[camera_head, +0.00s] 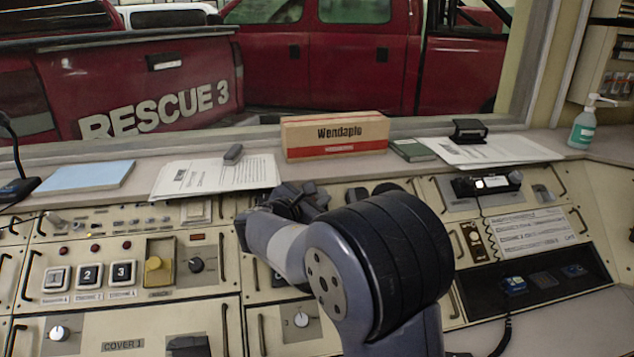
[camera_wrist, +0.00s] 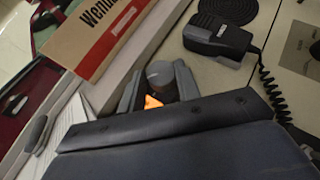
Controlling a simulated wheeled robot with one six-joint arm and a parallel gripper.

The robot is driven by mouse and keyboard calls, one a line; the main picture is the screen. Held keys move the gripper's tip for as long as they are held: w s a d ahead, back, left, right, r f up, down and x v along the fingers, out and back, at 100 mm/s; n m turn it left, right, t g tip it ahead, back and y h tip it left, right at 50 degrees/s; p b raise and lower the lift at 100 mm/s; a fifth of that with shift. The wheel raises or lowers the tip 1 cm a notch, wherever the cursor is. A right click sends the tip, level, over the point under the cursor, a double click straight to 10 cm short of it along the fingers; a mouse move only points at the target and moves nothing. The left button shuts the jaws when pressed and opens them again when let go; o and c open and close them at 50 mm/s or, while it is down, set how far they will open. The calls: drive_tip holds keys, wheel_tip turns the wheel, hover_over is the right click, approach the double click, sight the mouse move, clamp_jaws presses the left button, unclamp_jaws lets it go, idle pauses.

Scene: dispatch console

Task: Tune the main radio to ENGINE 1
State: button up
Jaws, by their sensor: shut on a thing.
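My gripper (camera_head: 298,198) is at the upper middle of the console, with its fingers shut on a dark round knob (camera_wrist: 160,74). In the wrist view the two fingers (camera_wrist: 157,88) stand on either side of the knob. A small lit orange patch (camera_wrist: 152,102) shows just below the knob, partly covered, and I cannot read any channel name on it. The front of the radio around the knob is hidden by my gripper and arm in the head view. A black hand microphone (camera_wrist: 220,40) with a coiled cord is to the right of the knob, apart from my gripper.
A Wendaplo box (camera_head: 334,136) stands on the ledge behind my gripper. Papers (camera_head: 215,178) and a blue pad (camera_head: 88,177) lie to its left. Numbered buttons (camera_head: 90,275) and a yellow switch (camera_head: 157,268) are on the left panel. A sanitizer bottle (camera_head: 583,128) stands far right.

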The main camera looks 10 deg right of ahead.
drive_tip(key=m+g+p, duration=0.1)
drive_tip(key=p, duration=0.1)
drive_tip(key=m+g+h+p, duration=0.1)
drive_tip(key=m+g+p, duration=0.1)
drive_tip(key=r+m+g+p, duration=0.1)
drive_tip(key=m+p, duration=0.1)
drive_tip(key=shift+w+a+g, duration=0.2)
drive_tip(key=shift+w+g, duration=0.1)
drive_tip(key=m+g+p, duration=0.2)
drive_tip(key=p, duration=0.1)
drive_tip(key=m+g+p, duration=0.1)
drive_tip(key=p, duration=0.2)
drive_tip(key=shift+w+r+m+g, duration=0.2)
drive_tip(key=shift+m+g, duration=0.2)
drive_tip(key=m+g+p, duration=0.1)
drive_tip(key=p, duration=0.1)
drive_tip(key=m+g+y+p, duration=0.1)
drive_tip(key=p, duration=0.2)
drive_tip(key=shift+w+d+m+g, duration=0.1)
drive_tip(key=shift+w+m+g, duration=0.1)
drive_tip(key=shift+m+g, duration=0.2)
drive_tip(key=m+g+y+p, duration=0.1)
drive_tip(key=m+p, duration=0.1)
drive_tip(key=shift+w+f+g+p, duration=0.1)
drive_tip(key=shift+f+g+p, duration=0.05)
drive_tip(key=shift+g+p, duration=0.15)
drive_tip(key=shift+d+y, duration=0.1)
drive_tip(key=shift+y, duration=0.2)
drive_tip(key=o, duration=0.7)
